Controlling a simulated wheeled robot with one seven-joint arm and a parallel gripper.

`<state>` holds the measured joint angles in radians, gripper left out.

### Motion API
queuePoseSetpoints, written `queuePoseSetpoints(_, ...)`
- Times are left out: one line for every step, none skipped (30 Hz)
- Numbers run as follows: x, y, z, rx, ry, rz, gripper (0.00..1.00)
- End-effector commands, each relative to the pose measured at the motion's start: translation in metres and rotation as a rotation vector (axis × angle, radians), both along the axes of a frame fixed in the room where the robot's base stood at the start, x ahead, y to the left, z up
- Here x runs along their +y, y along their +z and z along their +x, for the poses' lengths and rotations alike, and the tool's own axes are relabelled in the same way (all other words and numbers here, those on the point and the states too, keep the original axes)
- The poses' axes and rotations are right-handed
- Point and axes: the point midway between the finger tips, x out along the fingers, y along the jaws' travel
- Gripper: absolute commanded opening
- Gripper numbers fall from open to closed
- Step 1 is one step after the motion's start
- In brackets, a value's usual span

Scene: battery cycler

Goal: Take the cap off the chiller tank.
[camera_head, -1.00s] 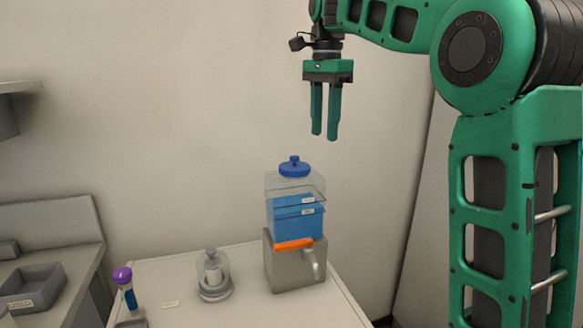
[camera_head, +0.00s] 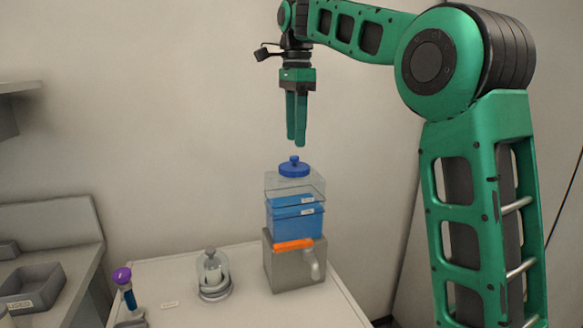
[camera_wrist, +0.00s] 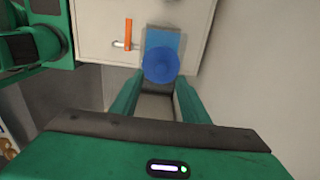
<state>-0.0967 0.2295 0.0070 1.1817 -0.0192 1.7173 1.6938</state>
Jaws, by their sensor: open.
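The chiller tank (camera_head: 296,215) is a clear box with blue liquid, standing on a grey base. Its blue round cap (camera_head: 294,168) with a small knob sits on top. In the wrist view the cap (camera_wrist: 161,65) shows as a blue disc just beyond and between the fingertips. My gripper (camera_head: 297,142) points down above the cap, with a small gap between fingertips and knob in the head view. It is open and empty; its fingers also show in the wrist view (camera_wrist: 158,98).
An orange lever (camera_head: 293,244) and a grey spout (camera_head: 314,270) are on the front of the base. A clear domed jar (camera_head: 213,275) and a purple-capped tube (camera_head: 126,290) stand to the left on the white table (camera_head: 180,264). A grey bin (camera_head: 30,286) is at far left.

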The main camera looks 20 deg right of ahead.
Motion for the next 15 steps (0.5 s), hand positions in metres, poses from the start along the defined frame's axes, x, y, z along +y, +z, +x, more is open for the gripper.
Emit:
queuePoseSetpoints(0.000,-0.004,0.000,0.002,0.000,0.000,0.41)
queuePoseSetpoints(0.000,-0.007,0.000,0.003,0.000,-0.001,0.41)
queuePoseSetpoints(0.000,-0.012,0.001,0.003,0.000,0.000,0.41)
queuePoseSetpoints(0.000,-0.017,0.001,0.004,0.001,0.000,0.41)
queuePoseSetpoints(0.000,-0.021,0.001,0.004,0.001,0.000,0.41)
queuePoseSetpoints(0.001,-0.028,0.002,0.004,0.001,0.000,0.41)
queuePoseSetpoints(0.001,-0.032,0.002,0.004,0.001,0.000,0.41)
queuePoseSetpoints(0.001,-0.036,0.002,0.003,0.002,0.000,0.41)
queuePoseSetpoints(0.001,-0.040,0.002,0.003,0.002,-0.001,0.41)
queuePoseSetpoints(0.001,-0.043,0.002,0.003,0.001,-0.001,0.41)
queuePoseSetpoints(0.001,-0.046,0.002,0.002,0.000,-0.001,0.41)
queuePoseSetpoints(0.001,-0.048,0.003,0.001,0.001,0.000,0.41)
queuePoseSetpoints(0.001,-0.049,0.003,0.001,0.001,0.000,0.41)
queuePoseSetpoints(0.001,-0.050,0.003,0.001,0.001,0.000,0.41)
queuePoseSetpoints(0.001,-0.051,0.003,0.001,0.002,0.000,0.41)
